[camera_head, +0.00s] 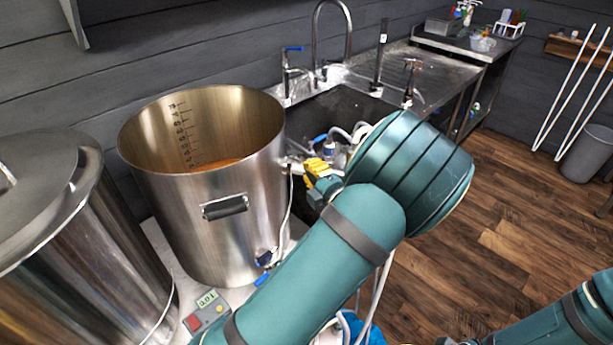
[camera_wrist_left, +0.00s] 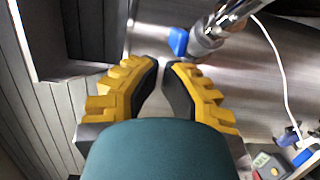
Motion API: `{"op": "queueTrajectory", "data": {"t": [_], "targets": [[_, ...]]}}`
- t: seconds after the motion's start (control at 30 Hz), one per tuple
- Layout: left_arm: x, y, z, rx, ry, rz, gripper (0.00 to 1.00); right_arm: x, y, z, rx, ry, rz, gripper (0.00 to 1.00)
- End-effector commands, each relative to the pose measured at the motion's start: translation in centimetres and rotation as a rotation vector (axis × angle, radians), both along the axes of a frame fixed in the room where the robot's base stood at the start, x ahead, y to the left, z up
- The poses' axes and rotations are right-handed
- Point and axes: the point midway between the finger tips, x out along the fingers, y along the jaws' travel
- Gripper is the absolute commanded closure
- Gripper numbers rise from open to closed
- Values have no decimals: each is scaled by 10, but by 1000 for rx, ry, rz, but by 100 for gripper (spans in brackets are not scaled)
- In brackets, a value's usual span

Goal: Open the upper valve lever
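The open steel kettle (camera_head: 205,215) holds orange-brown liquid. Its upper valve is mostly hidden behind my left gripper in the head view. In the left wrist view the upper valve (camera_wrist_left: 207,40) shows as a steel fitting with a blue lever (camera_wrist_left: 178,42). My left gripper (camera_wrist_left: 160,64), with yellow fingers and black pads, points at it; a narrow gap shows between the fingertips. The lever is just beyond the fingertips, slightly right, and not between them. My left gripper (camera_head: 310,168) also shows beside the kettle's right wall in the head view. Of my right gripper, at most a sliver shows at the bottom edge.
A lower valve with a blue handle (camera_head: 264,260) is on the kettle near its base. A lidded steel vessel (camera_head: 70,240) stands at left, and a red-button control box (camera_head: 205,311) in front. A sink with taps (camera_head: 335,105) is behind.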

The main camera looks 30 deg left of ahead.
Motion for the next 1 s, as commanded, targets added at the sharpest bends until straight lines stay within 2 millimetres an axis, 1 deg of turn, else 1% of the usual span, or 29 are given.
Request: {"op": "queueTrajectory", "data": {"t": [0.4,1.0], "targets": [[1,-1,0,1,1,4,100,0,0,0,0,0,0,53],[8,-6,-1,-1,-1,109,100,-2,0,-6,1,4,4,53]]}}
